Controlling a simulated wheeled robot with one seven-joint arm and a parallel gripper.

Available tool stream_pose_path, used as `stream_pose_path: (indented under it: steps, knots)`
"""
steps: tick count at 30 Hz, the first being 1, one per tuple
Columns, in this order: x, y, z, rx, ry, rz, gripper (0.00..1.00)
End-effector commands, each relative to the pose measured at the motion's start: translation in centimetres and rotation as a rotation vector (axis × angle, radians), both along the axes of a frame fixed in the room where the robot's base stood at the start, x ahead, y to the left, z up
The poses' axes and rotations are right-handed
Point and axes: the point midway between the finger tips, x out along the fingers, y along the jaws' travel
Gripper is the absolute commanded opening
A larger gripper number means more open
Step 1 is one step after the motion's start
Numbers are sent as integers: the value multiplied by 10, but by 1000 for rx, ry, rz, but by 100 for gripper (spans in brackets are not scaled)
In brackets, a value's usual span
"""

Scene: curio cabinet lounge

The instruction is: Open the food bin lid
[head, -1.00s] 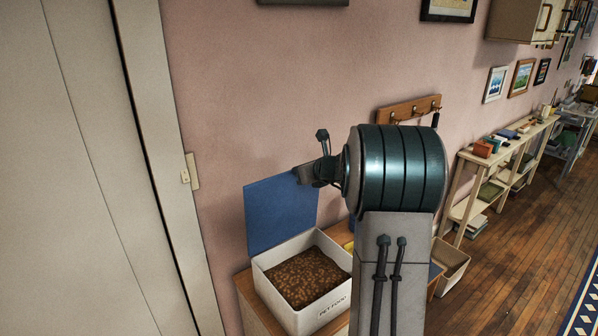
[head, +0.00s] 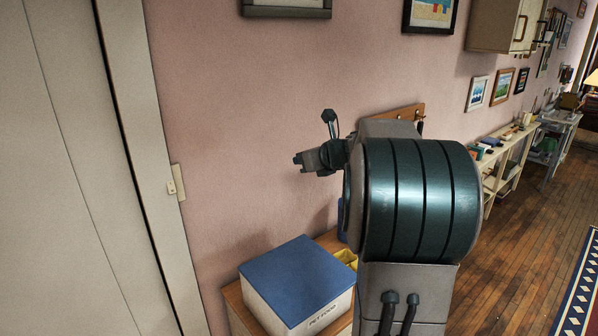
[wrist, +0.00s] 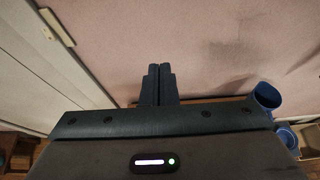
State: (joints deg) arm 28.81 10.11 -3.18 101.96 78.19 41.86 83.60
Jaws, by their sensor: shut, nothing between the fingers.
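The food bin (head: 310,314) is a white box marked "PET FOOD" on a wooden cabinet at the bottom middle of the head view. Its blue lid (head: 297,277) lies flat over the top, and the food inside is hidden. My gripper (head: 299,161) is up in front of the pink wall, above the bin and clear of the lid. In the wrist view my gripper (wrist: 158,70) has its two fingers together with nothing between them. The bin does not show in the wrist view.
A yellow item (head: 346,258) stands right behind the bin. Blue containers (wrist: 267,97) show at the right of the wrist view. A tall pale door (head: 85,170) is at the left. Hooks and picture frames hang on the wall. Shelves (head: 505,165) stand farther right beside open wooden floor.

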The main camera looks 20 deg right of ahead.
Motion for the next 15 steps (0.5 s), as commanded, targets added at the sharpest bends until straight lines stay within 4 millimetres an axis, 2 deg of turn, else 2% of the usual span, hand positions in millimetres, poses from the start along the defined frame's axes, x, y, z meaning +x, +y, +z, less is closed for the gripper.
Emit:
stream_pose_path:
  steps: [5,8,11,14,15]
  knots:
    - [-2,-2,6,-1,1,-2,0]
    - [-5,5,5,-29,3,21,0]
    - [-19,31,2,-151,16,122,0]
    - [-48,77,-7,-377,31,320,0]
    - [-63,97,-12,-490,32,423,0]
